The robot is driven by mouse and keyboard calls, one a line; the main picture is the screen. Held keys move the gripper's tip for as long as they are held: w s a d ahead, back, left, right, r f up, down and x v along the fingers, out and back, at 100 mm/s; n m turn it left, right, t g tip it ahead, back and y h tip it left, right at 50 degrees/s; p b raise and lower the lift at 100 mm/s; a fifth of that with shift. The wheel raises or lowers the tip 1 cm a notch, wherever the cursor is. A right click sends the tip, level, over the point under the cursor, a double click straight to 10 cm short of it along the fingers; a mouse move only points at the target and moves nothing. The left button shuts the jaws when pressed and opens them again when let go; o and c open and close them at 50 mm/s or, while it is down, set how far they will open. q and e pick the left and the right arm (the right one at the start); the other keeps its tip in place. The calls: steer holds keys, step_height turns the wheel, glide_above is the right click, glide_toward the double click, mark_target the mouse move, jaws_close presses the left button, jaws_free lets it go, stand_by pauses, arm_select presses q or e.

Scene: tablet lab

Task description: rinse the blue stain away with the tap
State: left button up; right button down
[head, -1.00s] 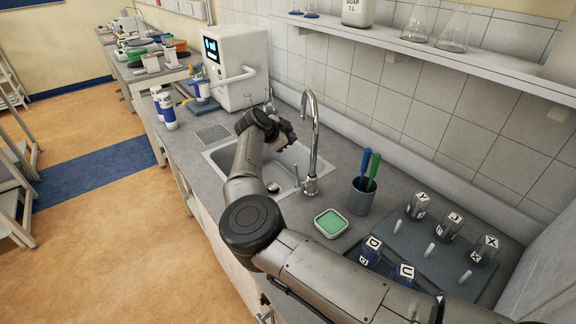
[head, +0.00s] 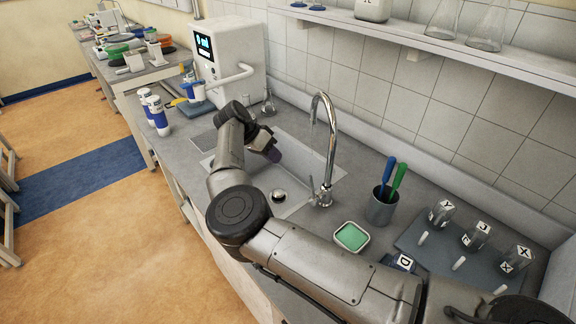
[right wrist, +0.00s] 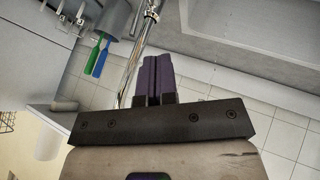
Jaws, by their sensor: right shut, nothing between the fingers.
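The tap (head: 326,150) is a tall chrome gooseneck at the back edge of the grey sink (head: 308,208). Its small side lever (head: 312,186) is near the base. I see no water stream. A round drain (head: 278,195) shows in the basin. I cannot make out a blue stain; my arm hides part of the basin. My right gripper (head: 274,155) is over the sink, left of the tap and apart from it. Its dark purple fingers (right wrist: 155,78) are together and empty in the right wrist view, with the tap (right wrist: 138,55) behind them. My left gripper is not in view.
Right of the sink are a green sponge in a dish (head: 351,237), a cup (head: 381,209) with blue and green handled tools, and a rack (head: 440,244) of labelled vials. A white machine (head: 229,60) stands left. A shelf (head: 430,42) runs above.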

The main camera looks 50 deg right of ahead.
steer(key=w, duration=0.2)
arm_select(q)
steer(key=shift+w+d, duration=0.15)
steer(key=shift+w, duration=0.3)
arm_select(e)
glide_toward(313, 190)
steer(key=shift+s+d+f, duration=0.3)
steer(key=shift+d+f, duration=0.5)
steer(key=shift+f, duration=0.1)
steer(key=shift+s+d+f, duration=0.25)
steer(key=shift+d+f, duration=0.55)
steer(key=shift+f, duration=0.05)
steer(key=shift+d, duration=0.15)
